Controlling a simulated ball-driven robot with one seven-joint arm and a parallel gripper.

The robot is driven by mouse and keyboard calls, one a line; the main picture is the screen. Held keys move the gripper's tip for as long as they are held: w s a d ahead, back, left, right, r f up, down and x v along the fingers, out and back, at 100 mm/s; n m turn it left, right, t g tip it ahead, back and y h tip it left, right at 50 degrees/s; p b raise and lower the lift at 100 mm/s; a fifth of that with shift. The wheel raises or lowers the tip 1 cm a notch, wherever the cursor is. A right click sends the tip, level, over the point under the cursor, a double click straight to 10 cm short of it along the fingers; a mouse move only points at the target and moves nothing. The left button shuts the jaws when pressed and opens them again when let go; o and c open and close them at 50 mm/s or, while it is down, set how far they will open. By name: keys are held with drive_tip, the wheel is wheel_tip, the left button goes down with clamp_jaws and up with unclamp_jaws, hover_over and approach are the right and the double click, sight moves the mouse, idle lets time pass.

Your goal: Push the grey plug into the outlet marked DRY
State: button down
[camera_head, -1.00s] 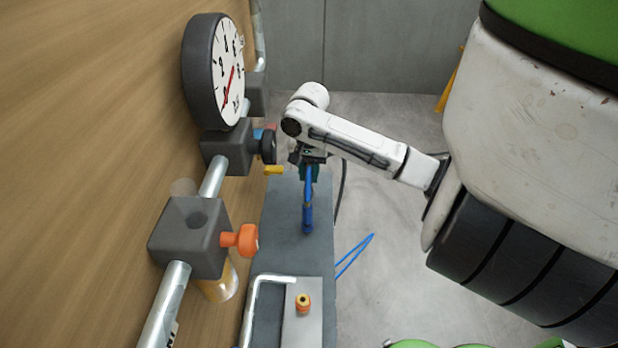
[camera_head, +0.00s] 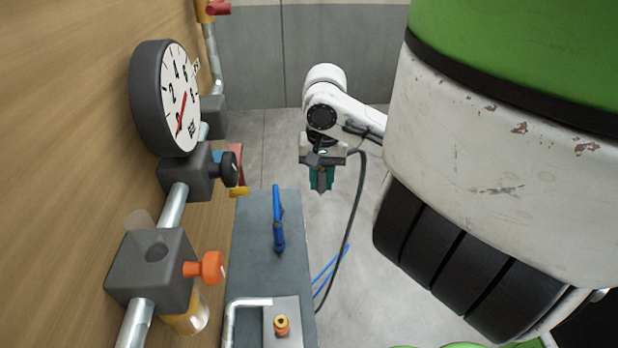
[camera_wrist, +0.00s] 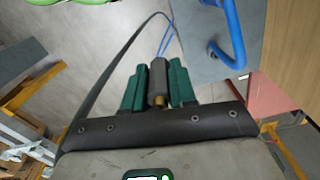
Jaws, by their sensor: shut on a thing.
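My gripper shows in the head view (camera_head: 321,180) with teal fingers pointing down, right of the grey bench and above the floor. In the wrist view (camera_wrist: 158,85) the teal fingers are shut on the grey plug (camera_wrist: 158,77), a dark body with a brass-coloured end. A dark cable or hose loops near it. In the head view the plug is mostly hidden between the fingers. Grey outlet blocks sit on the wall pipe: one with an orange knob (camera_head: 207,268), one with a black knob (camera_head: 230,168). I cannot read DRY on any of them.
The grey bench (camera_head: 262,218) carries a blue hose piece (camera_head: 278,222), a bent metal handle (camera_head: 238,306) and a yellow-red fitting (camera_head: 281,325). A round gauge (camera_head: 166,98) juts from the wooden wall. A thin blue line (camera_head: 331,268) lies right of the bench. Open floor surrounds my gripper.

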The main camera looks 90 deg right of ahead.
sight(323, 170)
drive_tip(key=shift+s+a+r, duration=0.1)
drive_tip(key=shift+s+a, duration=0.05)
wheel_tip(323, 170, up, 4)
drive_tip(key=p, duration=0.4)
drive_tip(key=shift+f, duration=0.2)
drive_tip(key=shift+f, duration=0.1)
idle(0.4)
